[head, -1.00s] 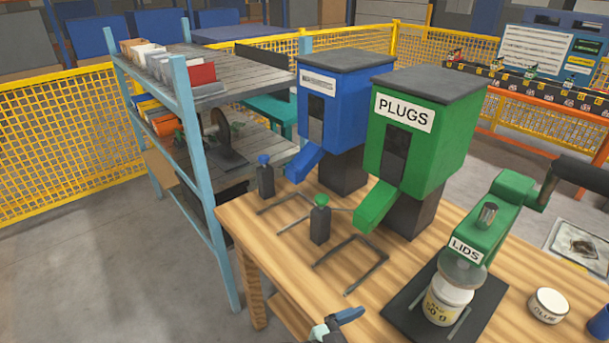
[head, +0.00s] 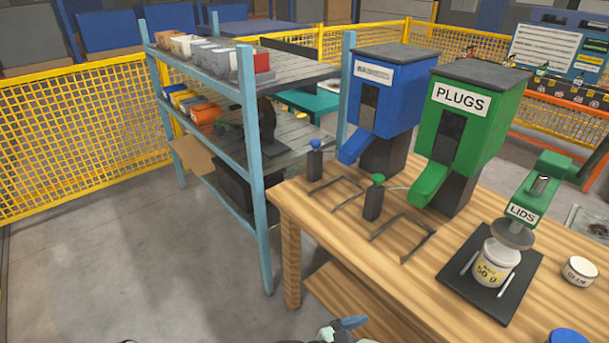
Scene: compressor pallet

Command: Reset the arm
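My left gripper (head: 345,326) shows only in part at the bottom edge of the head view. One blue fingertip and a pale piece behind it are visible, in front of the wooden table's near side. The rest is cut off, so I cannot tell whether it is open or shut. I see nothing held at the visible fingertip. My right gripper is not in view.
The wooden table (head: 440,293) holds a green PLUGS dispenser (head: 462,108), a blue dispenser (head: 384,96), a green LIDS press (head: 530,203) and a white jar (head: 496,263). A blue-framed shelf (head: 250,165) stands left of it. The grey floor at lower left is clear.

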